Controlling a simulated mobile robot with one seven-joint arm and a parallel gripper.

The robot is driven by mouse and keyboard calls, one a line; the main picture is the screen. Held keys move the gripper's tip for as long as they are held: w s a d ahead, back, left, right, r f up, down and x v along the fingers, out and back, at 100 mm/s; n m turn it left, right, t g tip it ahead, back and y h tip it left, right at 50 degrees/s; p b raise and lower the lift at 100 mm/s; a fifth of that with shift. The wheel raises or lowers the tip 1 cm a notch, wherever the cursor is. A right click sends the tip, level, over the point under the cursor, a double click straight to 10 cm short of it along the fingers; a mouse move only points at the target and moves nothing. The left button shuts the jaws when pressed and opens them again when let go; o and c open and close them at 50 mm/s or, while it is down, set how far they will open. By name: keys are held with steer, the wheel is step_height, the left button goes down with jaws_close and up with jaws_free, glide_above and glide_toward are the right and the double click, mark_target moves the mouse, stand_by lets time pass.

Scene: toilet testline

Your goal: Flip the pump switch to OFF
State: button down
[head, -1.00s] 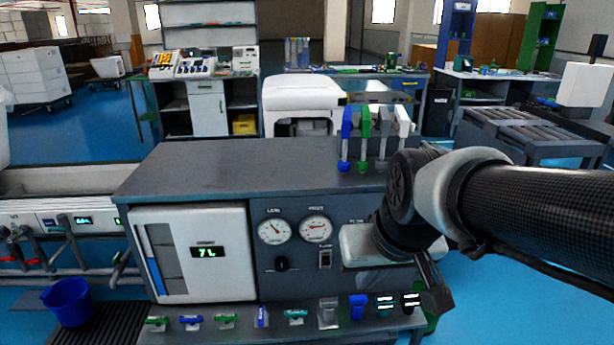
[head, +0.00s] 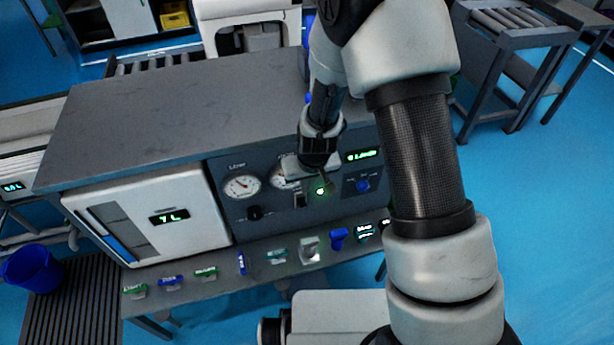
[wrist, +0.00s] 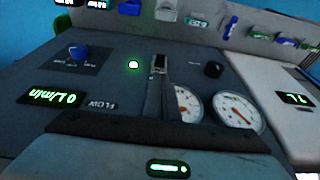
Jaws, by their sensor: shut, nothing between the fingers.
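In the wrist view the switch (wrist: 160,63) shows just beyond my fingertips, beside a lit green lamp (wrist: 133,64). My gripper (wrist: 157,80) is shut and empty, its fingers pointing at the switch. In the head view my gripper (head: 322,181) is in front of the panel, just right of the switch. I cannot tell whether the fingertips touch the rocker. Its position is too small to read.
A black knob (head: 255,212) and a blue knob (head: 362,185) flank the switch. The flow display (wrist: 53,97) reads 0 L/min.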

mark_target(303, 203)
steer(key=shift+f, duration=0.2)
steer(key=b+x, duration=0.2)
steer(key=x, duration=0.8)
stand_by(0.5)
steer(key=shift+s+t+b, duration=0.1)
steer(key=shift+t+b, duration=0.2)
steer(key=shift+b, duration=0.05)
